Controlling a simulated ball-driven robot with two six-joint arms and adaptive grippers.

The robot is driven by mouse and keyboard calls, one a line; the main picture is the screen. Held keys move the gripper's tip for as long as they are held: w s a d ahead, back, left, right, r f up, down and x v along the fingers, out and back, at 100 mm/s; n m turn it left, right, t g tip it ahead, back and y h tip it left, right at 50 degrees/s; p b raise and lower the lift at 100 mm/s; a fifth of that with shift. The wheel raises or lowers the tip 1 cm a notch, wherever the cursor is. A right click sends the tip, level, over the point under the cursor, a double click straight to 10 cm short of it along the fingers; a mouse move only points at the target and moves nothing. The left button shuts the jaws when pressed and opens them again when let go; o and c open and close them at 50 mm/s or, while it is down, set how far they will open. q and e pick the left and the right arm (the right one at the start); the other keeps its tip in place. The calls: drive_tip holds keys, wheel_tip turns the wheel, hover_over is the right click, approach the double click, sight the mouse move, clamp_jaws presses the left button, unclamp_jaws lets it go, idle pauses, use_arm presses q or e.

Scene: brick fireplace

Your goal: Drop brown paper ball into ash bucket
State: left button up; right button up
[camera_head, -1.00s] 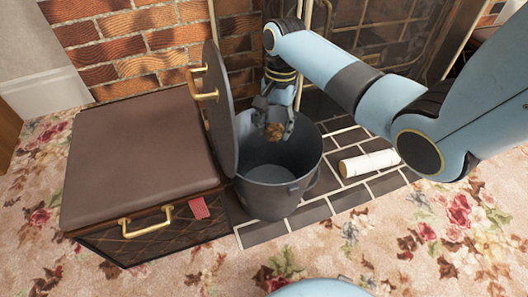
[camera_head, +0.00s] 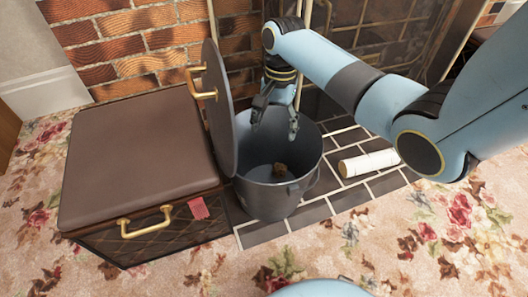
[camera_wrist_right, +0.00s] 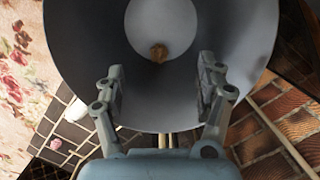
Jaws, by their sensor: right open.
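The brown paper ball (camera_head: 279,169) is inside the grey ash bucket (camera_head: 268,207), low down near its floor. In the right wrist view the ball (camera_wrist_right: 159,52) shows inside the bucket (camera_wrist_right: 225,40), apart from both fingers. My right gripper (camera_head: 274,127) is open and empty over the bucket's mouth, with its fingers pointing down. In the right wrist view the open fingers of the gripper (camera_wrist_right: 160,88) stand wide apart. My left gripper is not in view.
The bucket's round lid (camera_head: 222,110) with a brass handle stands upright at its left. A brown padded box (camera_head: 140,150) is left of that. A white roll (camera_head: 368,163) lies on the dark tiles (camera_head: 330,208) to the right. Brick wall (camera_head: 120,45) stands behind.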

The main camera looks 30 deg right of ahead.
wheel_tip(320, 180, up, 12)
drive_tip(key=w+d, duration=0.1)
drive_tip(key=shift+d+f, duration=0.2)
drive_tip(key=shift+d, duration=0.05)
